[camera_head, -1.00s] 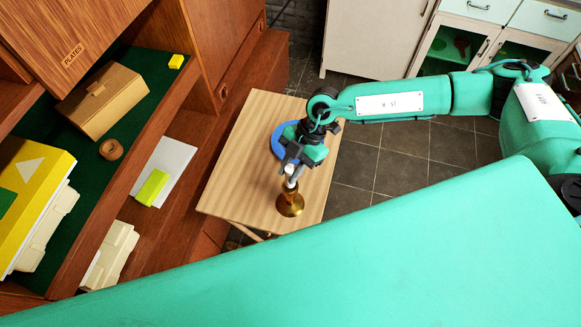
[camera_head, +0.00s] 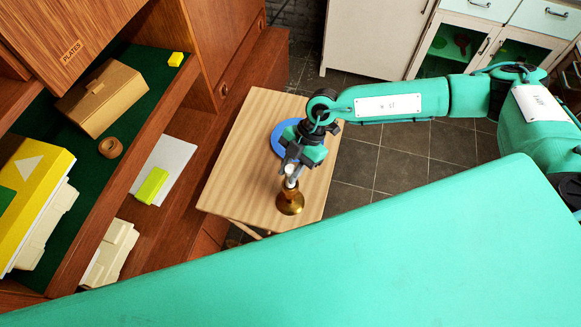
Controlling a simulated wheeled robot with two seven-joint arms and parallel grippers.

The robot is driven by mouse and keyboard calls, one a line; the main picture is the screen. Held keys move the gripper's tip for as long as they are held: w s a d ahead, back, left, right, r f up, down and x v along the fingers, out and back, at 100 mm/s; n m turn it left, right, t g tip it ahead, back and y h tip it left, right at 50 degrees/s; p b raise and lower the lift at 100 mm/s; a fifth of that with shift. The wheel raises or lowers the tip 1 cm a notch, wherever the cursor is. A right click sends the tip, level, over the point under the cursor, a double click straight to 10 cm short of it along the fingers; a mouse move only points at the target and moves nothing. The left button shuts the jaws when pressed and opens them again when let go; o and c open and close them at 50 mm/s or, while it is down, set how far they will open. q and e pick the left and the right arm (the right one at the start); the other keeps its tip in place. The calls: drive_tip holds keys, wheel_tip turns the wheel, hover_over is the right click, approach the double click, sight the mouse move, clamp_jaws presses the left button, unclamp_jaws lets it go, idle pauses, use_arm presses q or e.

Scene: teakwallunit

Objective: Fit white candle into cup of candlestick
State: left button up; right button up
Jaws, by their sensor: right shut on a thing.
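The brass candlestick (camera_head: 290,203) stands upright on the light wooden table (camera_head: 240,185). The white candle (camera_head: 290,182) is seen just above the candlestick, in line with its cup. My right gripper (camera_head: 291,170) is shut on the candle from above and behind. The candle's lower end and the cup's opening are small and overlap in this view, so I cannot tell whether the candle is inside the cup. My left gripper is out of view.
A blue round dish (camera_head: 280,138) lies on the table behind my right gripper. The brown wall unit (camera_head: 185,235) stands left of the table, with a yellow-green block (camera_head: 152,186) on a white sheet (camera_head: 175,160). Dark tiled floor (camera_head: 400,170) is clear at right.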

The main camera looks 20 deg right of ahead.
drive_tip(key=shift+f+b, duration=0.35)
drive_tip(key=shift+f, duration=0.75)
drive_tip(key=o, duration=1.1)
drive_tip(key=shift+r, duration=0.1)
drive_tip(key=shift+c, duration=0.2)
drive_tip(key=b+v, duration=0.3)
drive_tip(key=v, duration=1)
drive_tip(key=shift+d+r+b, duration=0.3)
drive_tip(key=shift+b, duration=0.05)
drive_tip(key=shift+w, duration=0.15)
